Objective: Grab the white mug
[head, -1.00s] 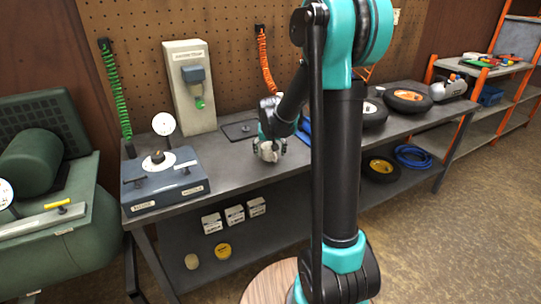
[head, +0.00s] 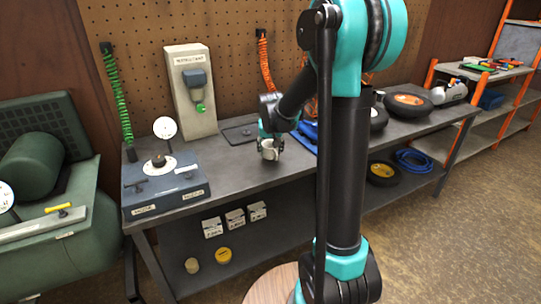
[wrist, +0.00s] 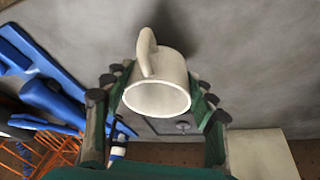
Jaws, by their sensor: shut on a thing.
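The white mug (head: 269,151) is at the front part of the grey workbench (head: 236,168) in the head view. My gripper (head: 270,147) is around it, with a finger on either side. In the wrist view the mug (wrist: 158,86) sits between the two fingers of my gripper (wrist: 157,98), its open rim facing the camera and its handle pointing up in the picture. The fingers are shut on the mug's sides. Whether its base touches the bench cannot be told; a dark shadow shows on the bench beside it in the wrist view.
A grey-blue box with a dial (head: 165,183) stands left on the bench. A tall beige unit (head: 190,92) stands behind. Wheels (head: 408,105) sit farther right.

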